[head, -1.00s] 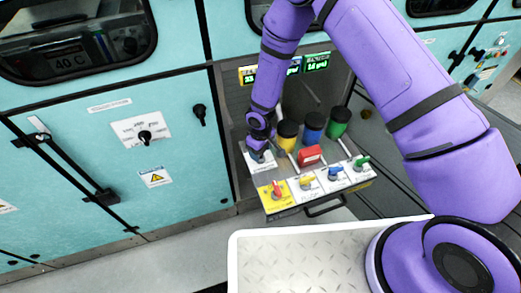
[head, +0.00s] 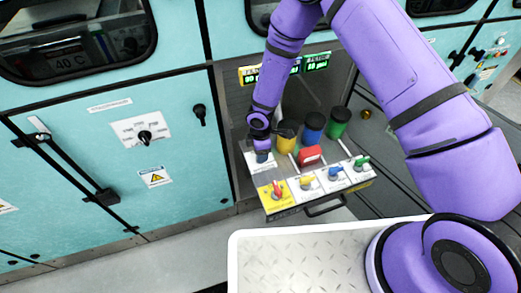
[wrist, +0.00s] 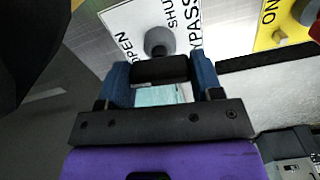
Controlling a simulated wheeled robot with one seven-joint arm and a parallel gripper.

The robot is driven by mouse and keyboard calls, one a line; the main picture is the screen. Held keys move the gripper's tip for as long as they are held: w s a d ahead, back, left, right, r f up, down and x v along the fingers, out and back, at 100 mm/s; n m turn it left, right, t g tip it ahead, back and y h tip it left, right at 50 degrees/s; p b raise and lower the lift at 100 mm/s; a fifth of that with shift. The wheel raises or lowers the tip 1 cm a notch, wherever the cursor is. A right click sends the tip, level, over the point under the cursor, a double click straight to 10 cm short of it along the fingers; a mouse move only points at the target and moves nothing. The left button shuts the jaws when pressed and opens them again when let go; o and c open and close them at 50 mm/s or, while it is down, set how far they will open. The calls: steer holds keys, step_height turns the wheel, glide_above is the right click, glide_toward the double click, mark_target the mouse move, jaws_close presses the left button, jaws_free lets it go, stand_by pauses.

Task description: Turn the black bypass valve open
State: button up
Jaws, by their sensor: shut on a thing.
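The black bypass valve (wrist: 158,70) stands on a white plate (wrist: 125,18) marked OPEN, SHUT and BYPASS. In the wrist view its handle lies between the blue fingers of my gripper (wrist: 160,64), which is shut on it. The round base of the valve shows just beyond the handle, between the words OPEN and SHUT. In the head view my gripper (head: 262,156) is down at the left end of the valve shelf, over the white plate (head: 258,168), and hides the valve there.
Red (head: 277,190), yellow (head: 307,182), blue (head: 334,173) and green (head: 361,162) valves line the shelf front. A red box (head: 310,155) and yellow, blue and green black-topped canisters (head: 312,127) stand behind. Lit displays (head: 317,62) hang above.

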steer(key=shift+n, duration=0.7)
steer(key=o, duration=0.9)
step_height(320, 180, up, 11)
steer(key=shift+f, duration=0.1)
steer(key=shift+w, duration=0.1)
stand_by(0.4)
